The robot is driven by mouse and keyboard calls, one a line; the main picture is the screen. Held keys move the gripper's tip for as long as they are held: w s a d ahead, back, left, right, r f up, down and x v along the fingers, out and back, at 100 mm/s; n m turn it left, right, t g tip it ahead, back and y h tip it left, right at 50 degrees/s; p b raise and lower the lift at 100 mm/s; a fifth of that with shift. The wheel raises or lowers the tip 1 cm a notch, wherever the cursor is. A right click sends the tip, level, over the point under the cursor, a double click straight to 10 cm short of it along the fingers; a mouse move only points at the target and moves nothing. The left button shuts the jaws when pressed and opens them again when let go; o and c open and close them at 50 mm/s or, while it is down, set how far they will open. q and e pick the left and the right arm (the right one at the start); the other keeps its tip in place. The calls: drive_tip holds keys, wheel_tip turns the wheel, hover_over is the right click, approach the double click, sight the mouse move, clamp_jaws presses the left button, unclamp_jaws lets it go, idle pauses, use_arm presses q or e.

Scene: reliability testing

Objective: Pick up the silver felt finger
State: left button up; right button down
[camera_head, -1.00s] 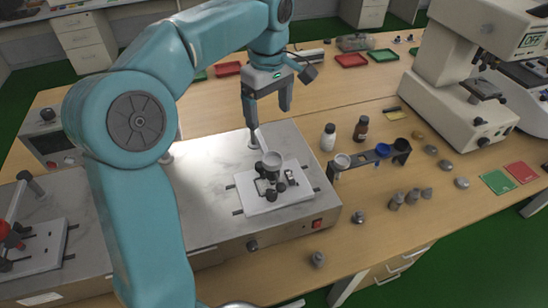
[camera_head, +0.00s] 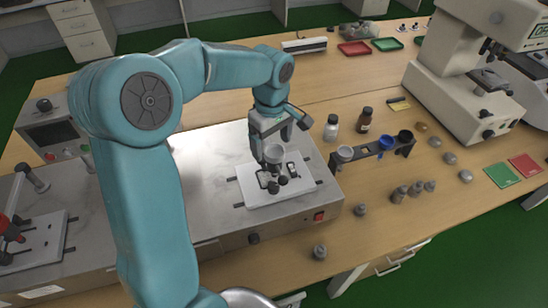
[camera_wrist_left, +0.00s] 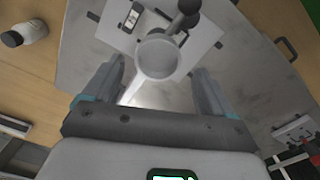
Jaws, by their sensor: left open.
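A pale silver-grey cup-topped piece (camera_head: 274,154) stands on the white plate (camera_head: 256,195) of the metal test machine, among dark clamps. I cannot tell for certain whether it is the silver felt finger. My left gripper (camera_head: 272,142) is open and points down around this piece, partly hiding it. In the left wrist view the round cup (camera_wrist_left: 157,57) lies between the two open fingers, with visible gaps on both sides. No grip on it shows. My right gripper is not in view.
A dark rack (camera_head: 366,154) holds pale, blue and black cups right of the machine. Two bottles (camera_head: 364,120) stand behind it. Several small grey metal pieces (camera_head: 398,194) stand on the wooden table. White microscope-like instruments (camera_head: 465,85) stand at right.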

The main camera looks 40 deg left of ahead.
sight(272, 153)
use_arm(q)
drive_tip(key=f, duration=0.3)
drive_tip(key=shift+w+a, duration=0.1)
drive_tip(key=shift+w, duration=0.2)
drive_tip(key=shift+f, duration=0.15)
drive_tip(key=shift+s+d, duration=0.2)
drive_tip(key=shift+s, duration=0.05)
drive_tip(key=shift+w+a, duration=0.15)
drive_tip(key=shift+w, duration=0.05)
drive_tip(key=c, duration=1.1)
drive_tip(key=shift+s, duration=0.1)
drive_tip(key=shift+r, duration=0.4)
wheel_tip(272, 153, up, 19)
drive_tip(key=shift+r+p, duration=0.15)
drive_tip(key=shift+p, duration=0.25)
